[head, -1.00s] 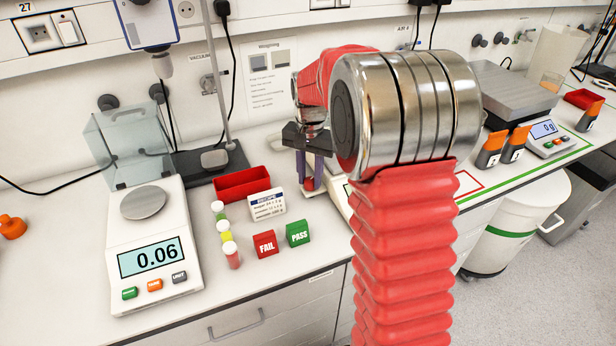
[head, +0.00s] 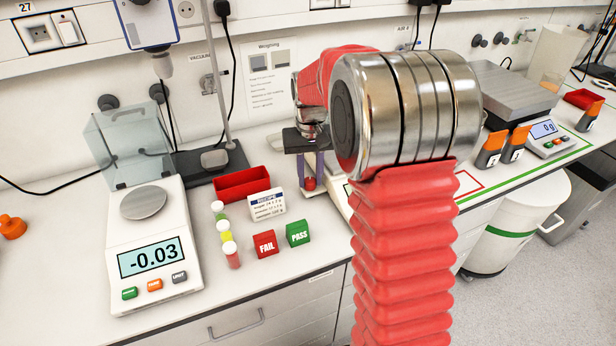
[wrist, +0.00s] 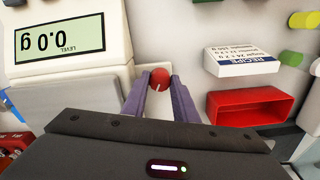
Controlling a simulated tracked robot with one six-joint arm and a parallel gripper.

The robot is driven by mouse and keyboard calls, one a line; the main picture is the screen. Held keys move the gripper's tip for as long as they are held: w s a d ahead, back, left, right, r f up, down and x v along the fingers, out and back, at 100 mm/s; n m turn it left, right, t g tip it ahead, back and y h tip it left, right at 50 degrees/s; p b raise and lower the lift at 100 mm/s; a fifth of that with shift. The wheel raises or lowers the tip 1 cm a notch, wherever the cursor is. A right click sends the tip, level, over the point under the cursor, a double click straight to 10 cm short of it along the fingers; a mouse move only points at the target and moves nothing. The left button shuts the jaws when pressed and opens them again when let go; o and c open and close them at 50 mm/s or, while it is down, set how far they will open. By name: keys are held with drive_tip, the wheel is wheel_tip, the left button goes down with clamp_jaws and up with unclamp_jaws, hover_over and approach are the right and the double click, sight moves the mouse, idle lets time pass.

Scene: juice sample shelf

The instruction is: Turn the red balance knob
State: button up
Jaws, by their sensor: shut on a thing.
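The red balance knob (wrist: 160,78) is a small round cap with a pale line on it. It sits beside the display of a white balance (wrist: 115,72), which reads 0.0 g and LEVEL, upside down in the wrist view. My gripper (wrist: 160,88) is shut on the knob, with one purple finger on each side. In the head view, my gripper (head: 311,178) points down and the red knob (head: 310,184) shows between its fingertips. My arm hides most of that balance in the head view.
A red tray (head: 243,186), a recipe card (head: 267,205), several small bottles (head: 230,255), and FAIL (head: 265,244) and PASS (head: 298,233) blocks stand to the left. Another balance (head: 155,245) reads -0.03. The bench front (head: 300,275) is clear.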

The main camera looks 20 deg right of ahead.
sight(310, 180)
drive_tip(key=shift+w+r+n, duration=0.1)
drive_tip(key=shift+w+n, duration=0.05)
drive_tip(key=shift+n, duration=0.95)
drive_tip(key=o, duration=1.1)
drive_tip(key=shift+c, duration=0.2)
wheel_tip(310, 180, up, 14)
drive_tip(key=shift+f, duration=0.2)
